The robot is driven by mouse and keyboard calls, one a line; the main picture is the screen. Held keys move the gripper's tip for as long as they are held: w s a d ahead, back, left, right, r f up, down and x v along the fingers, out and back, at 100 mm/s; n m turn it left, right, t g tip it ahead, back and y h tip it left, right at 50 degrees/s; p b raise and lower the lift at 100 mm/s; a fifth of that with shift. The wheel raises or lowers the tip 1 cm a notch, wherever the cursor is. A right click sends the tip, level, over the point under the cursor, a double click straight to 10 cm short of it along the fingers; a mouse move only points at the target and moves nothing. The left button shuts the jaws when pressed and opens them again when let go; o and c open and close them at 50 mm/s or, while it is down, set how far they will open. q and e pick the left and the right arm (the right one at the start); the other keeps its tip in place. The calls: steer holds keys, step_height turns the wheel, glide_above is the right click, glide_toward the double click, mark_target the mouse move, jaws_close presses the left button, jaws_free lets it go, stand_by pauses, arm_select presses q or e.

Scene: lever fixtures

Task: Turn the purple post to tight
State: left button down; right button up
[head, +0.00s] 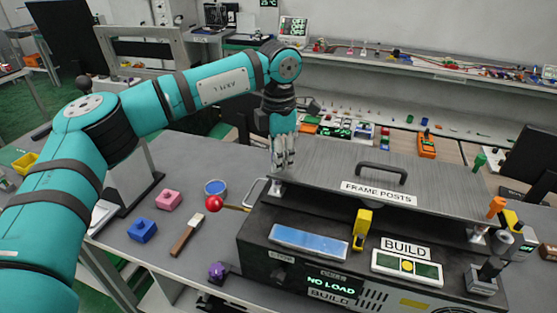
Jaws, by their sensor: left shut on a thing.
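My left gripper (283,152) points down at the near left corner of the grey lid (340,168) marked FRAME POSTS. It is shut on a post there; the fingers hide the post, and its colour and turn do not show. An orange post (497,205) stands at the lid's right front corner and a green post (480,160) at the right back. A purple knob (216,271) shows low at the left of the machine, apart from the gripper. My right gripper is not in view.
The machine's display (330,283) reads NO LOAD. A red ball lever (214,203) and a metal handle (255,192) stick out on its left. A yellow lever (362,228) stands in front.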

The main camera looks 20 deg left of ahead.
arm_select(q)
steer(key=m, duration=0.4)
steer(key=shift+m+b, duration=0.3)
steer(key=shift+b, duration=0.1)
steer(key=shift+s+d+r+m, duration=0.1)
steer(key=shift+m, duration=1.7)
steer(key=c, duration=1.2)
jaws_free()
steer(key=shift+o, duration=0.3)
step_height(320, 180, up, 12)
